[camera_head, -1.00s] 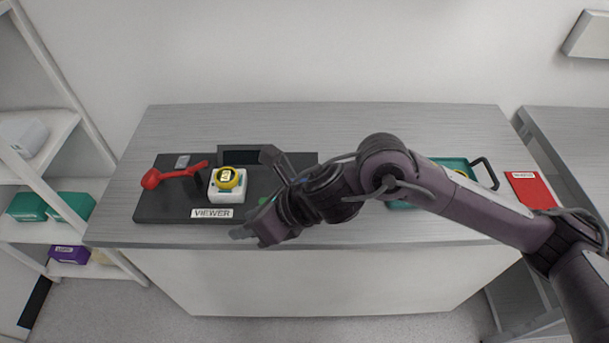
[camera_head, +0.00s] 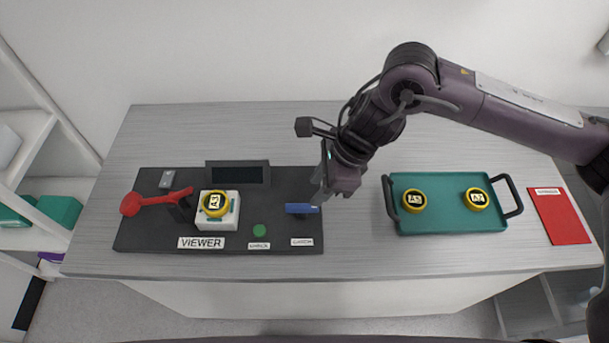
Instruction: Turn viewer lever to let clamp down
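The black viewer base (camera_head: 150,235) lies on the left half of the bench, with a "VIEWER" label at its front. A small blue lever (camera_head: 301,208) lies at the base's right end, above a small label. A red-handled arm (camera_head: 157,201) is at the base's left, beside a white block (camera_head: 218,224) carrying a yellow-rimmed disc (camera_head: 214,203). My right gripper (camera_head: 318,198) points down close to the blue lever's right end. Whether its fingers touch the lever or are open is unclear. My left gripper is out of view.
A green button (camera_head: 259,230) and dark screen (camera_head: 237,175) are on the base. A teal tray (camera_head: 443,222) with two yellow-rimmed discs and black handles stands right of my gripper. A red sheet (camera_head: 561,216) lies at the far right. Shelves are at the left.

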